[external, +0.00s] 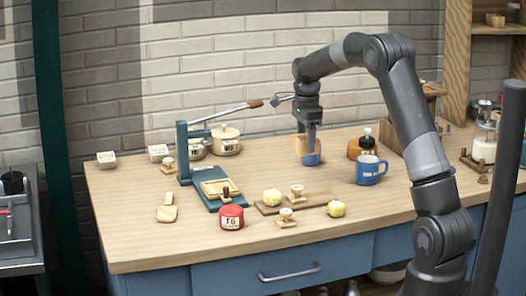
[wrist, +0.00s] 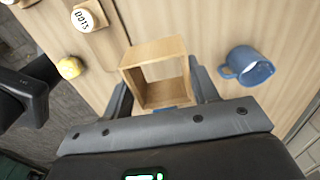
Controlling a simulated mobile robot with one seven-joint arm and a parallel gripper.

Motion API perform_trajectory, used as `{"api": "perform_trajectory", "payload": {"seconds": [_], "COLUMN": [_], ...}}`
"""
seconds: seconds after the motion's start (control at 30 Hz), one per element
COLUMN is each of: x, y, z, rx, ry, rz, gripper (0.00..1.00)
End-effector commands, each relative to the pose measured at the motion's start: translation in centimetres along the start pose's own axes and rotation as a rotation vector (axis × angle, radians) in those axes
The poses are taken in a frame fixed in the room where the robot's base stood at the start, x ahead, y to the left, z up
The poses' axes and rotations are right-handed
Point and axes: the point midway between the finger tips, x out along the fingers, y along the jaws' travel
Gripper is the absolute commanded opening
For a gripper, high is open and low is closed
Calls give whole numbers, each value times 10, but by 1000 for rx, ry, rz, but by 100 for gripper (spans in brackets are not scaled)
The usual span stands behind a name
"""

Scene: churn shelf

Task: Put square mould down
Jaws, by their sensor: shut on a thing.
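The square mould (wrist: 158,50) is a pale wooden open-ended square frame. In the wrist view it sits between the two fingers of my gripper (wrist: 163,97), and the tabletop shows through its opening. In the external view the mould (external: 300,145) hangs at my gripper (external: 309,148), above the back middle of the wooden table (external: 130,215). My gripper is shut on it. A small blue thing (external: 311,159) shows just below the mould; I cannot tell what it is or whether they touch.
A board (external: 268,208) with yellow lumps and stamps lies in front.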

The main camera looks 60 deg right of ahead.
Motion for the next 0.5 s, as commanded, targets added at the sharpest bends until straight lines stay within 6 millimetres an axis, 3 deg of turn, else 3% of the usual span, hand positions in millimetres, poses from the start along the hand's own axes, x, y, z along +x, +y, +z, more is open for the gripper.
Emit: {"api": "perform_trajectory", "payload": {"seconds": [0.13, 0.27, 0.5], "x": [0, 0, -1], "y": [-1, -3, 4], "z": [10, 44, 159], "rx": [-18, -80, -283], "ry": [-1, -1, -2], "rz": [0, 0, 0], "gripper": [32, 32, 32]}}
